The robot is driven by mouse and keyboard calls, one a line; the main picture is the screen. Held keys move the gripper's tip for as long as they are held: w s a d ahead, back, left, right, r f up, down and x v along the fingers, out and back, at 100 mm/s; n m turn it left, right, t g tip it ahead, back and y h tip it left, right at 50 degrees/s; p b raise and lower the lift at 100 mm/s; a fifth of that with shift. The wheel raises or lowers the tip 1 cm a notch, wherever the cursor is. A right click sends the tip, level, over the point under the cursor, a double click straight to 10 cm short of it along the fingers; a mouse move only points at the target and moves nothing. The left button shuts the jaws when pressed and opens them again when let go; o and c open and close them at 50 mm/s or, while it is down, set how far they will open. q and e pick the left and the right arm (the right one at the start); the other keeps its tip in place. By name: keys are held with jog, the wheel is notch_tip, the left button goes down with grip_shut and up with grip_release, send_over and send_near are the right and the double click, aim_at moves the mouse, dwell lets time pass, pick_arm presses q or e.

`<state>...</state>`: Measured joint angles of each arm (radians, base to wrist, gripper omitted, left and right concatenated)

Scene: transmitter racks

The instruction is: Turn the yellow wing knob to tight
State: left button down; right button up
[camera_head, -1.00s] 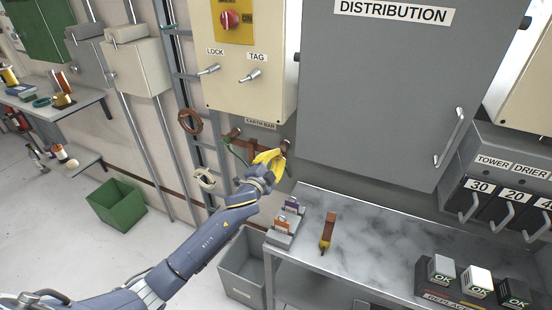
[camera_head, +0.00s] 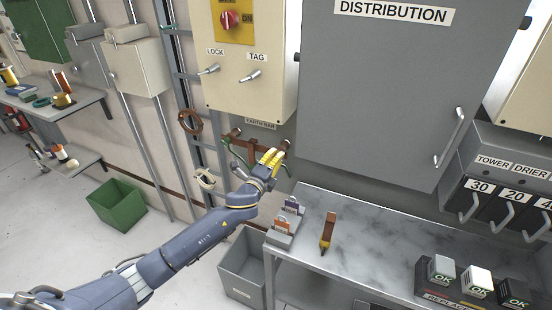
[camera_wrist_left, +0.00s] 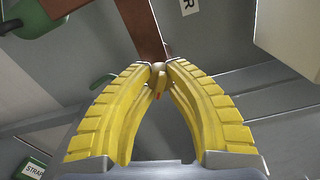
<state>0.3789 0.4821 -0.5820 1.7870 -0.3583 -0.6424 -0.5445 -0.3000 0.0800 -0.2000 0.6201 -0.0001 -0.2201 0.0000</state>
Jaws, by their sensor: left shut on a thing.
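My left gripper (camera_head: 275,155) is at the copper earth bar (camera_head: 246,143), below the cream switch box. The bar also runs away from the fingertips in the left wrist view (camera_wrist_left: 145,30). In that view my left gripper (camera_wrist_left: 158,67) has its yellow fingers closed to a point around the small yellow wing knob (camera_wrist_left: 159,77). Most of the knob is hidden between the fingertips, so its exact angle is unclear. In the head view the fingers hide the knob. My right gripper is not in view.
The cream box (camera_head: 245,90) with LOCK and TAG switches hangs just above. The grey distribution cabinet (camera_head: 385,100) is close on the right. A marble-topped bench (camera_head: 375,235) stands below, holding a copper-and-yellow tool (camera_head: 328,230) and a tag holder (camera_head: 284,224).

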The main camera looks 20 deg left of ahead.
pick_arm(q)
jog(key=shift+a+m, duration=0.2)
jog(key=shift+m, duration=0.1)
dwell(0.4)
jog(key=c, duration=1.4)
grip_release()
jog(key=shift+c, duration=0.2)
jog(key=o, duration=0.3)
jog(key=shift+d, duration=0.1)
jog(key=s, duration=0.4)
jog(key=s+a, duration=0.1)
jog(key=s, duration=0.7)
jog(key=shift+a, duration=0.35)
jog(key=shift+w, duration=0.1)
